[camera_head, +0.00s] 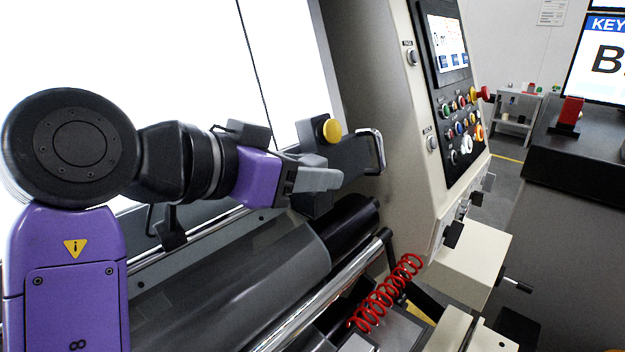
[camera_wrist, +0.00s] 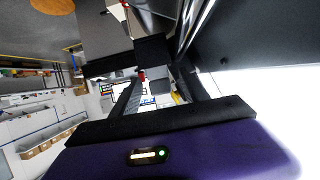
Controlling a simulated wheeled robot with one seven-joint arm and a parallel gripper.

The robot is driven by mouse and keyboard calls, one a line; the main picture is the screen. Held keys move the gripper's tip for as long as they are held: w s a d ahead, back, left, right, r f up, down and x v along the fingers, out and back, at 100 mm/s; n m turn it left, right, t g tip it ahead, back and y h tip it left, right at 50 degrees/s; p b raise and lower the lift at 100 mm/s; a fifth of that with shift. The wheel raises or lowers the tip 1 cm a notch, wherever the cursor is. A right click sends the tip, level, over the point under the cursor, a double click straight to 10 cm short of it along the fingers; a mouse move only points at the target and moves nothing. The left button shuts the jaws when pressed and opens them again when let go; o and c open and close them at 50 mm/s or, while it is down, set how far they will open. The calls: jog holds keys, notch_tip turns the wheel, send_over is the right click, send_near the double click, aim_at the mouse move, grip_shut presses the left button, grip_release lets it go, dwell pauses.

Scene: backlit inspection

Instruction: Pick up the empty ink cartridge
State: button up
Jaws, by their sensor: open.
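I cannot make out an ink cartridge in either view. My gripper (camera_head: 316,179) reaches right in the head view, in front of the bright panel and beside a dark box with a yellow button. In the wrist view my gripper (camera_wrist: 157,76) has its two dark fingers apart, with nothing held between them. Beyond the fingers, the wrist view shows a distant, tilted view of the room. Small things there are too blurred to name.
A control cabinet (camera_head: 395,130) with a screen stands right of my gripper, with a metal handle (camera_head: 377,150) near it. Rollers (camera_head: 250,260) and a red coiled cable (camera_head: 385,294) lie below. A dark bench (camera_head: 585,160) holds a red object (camera_head: 571,112). A shelf (camera_head: 514,118) stands behind.

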jog(key=shift+c, duration=0.2)
grip_shut()
jog(key=shift+r, duration=0.15)
